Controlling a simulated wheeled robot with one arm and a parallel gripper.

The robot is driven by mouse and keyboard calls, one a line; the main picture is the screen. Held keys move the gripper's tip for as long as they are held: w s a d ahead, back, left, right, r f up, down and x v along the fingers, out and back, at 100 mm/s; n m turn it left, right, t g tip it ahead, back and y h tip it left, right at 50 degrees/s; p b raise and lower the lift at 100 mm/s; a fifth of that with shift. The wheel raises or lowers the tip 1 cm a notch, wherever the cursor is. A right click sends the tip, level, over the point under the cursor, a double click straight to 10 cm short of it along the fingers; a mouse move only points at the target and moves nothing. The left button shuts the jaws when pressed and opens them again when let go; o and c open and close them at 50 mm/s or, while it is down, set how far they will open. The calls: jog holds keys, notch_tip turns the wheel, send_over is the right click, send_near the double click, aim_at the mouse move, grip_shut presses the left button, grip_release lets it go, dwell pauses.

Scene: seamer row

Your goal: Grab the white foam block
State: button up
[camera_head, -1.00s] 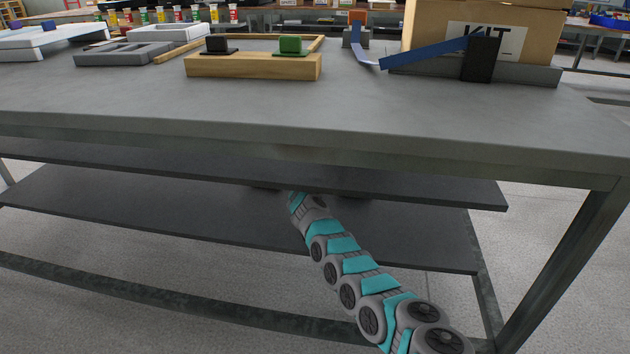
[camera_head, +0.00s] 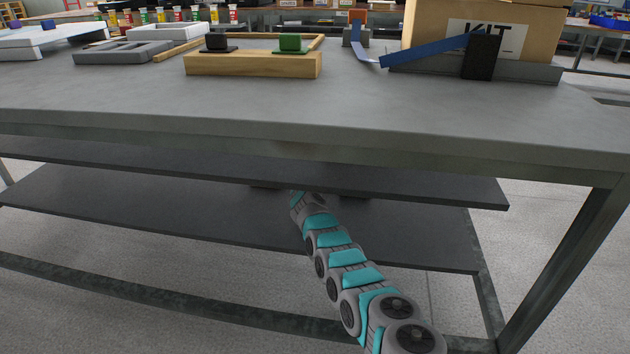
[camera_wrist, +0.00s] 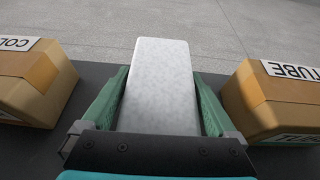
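The white foam block (camera_wrist: 160,85) stands in the middle of the wrist view, pale and speckled, its long face running away from me. My gripper (camera_wrist: 161,85) has a green finger along each side of it. The fingers lie very close to the block's sides; I cannot tell whether they press on it. The block's lower near part is hidden behind the gripper's dark body. In the head view my arm reaches under the table, and the gripper and block are hidden there.
In the wrist view, a cardboard box (camera_wrist: 35,88) stands close on the left and another (camera_wrist: 275,100) on the right, on a dark shelf. In the head view the tabletop (camera_head: 300,105) and upper shelf (camera_head: 420,192) are above the lower shelf (camera_head: 150,205).

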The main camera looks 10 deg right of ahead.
jog(key=c, duration=0.9)
jog(key=shift+r+p, duration=0.4)
jog(key=shift+p, duration=0.3)
